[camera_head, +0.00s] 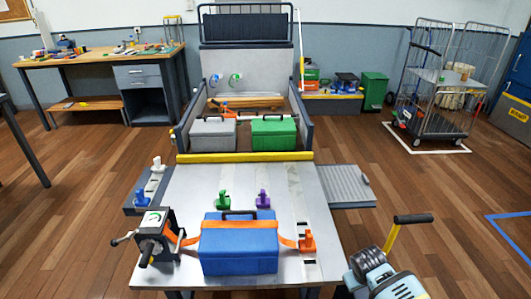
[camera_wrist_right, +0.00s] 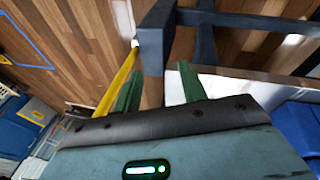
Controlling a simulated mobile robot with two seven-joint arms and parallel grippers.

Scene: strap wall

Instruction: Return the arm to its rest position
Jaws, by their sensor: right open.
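My right gripper (camera_wrist_right: 160,88) shows its two green fingers spread apart in the right wrist view, with nothing clamped between them. My right arm comes in at the bottom right of the head view, beside the front right corner of the bench. A yellow post with a dark crossbar handle (camera_head: 413,218) rises just beyond that arm. In the right wrist view a yellow post (camera_wrist_right: 117,78) passes behind the fingers, and a dark frame (camera_wrist_right: 155,28) lies beyond them; contact cannot be told. My left gripper is not in view.
A blue case (camera_head: 238,252) sits on the grey bench (camera_head: 185,195) under an orange strap (camera_head: 235,224), beside a crank winder (camera_head: 156,236). Grey (camera_head: 213,133) and green (camera_head: 273,133) cases stand behind the yellow bar. Wood floor to the right is open, up to a wire trolley (camera_head: 432,105).

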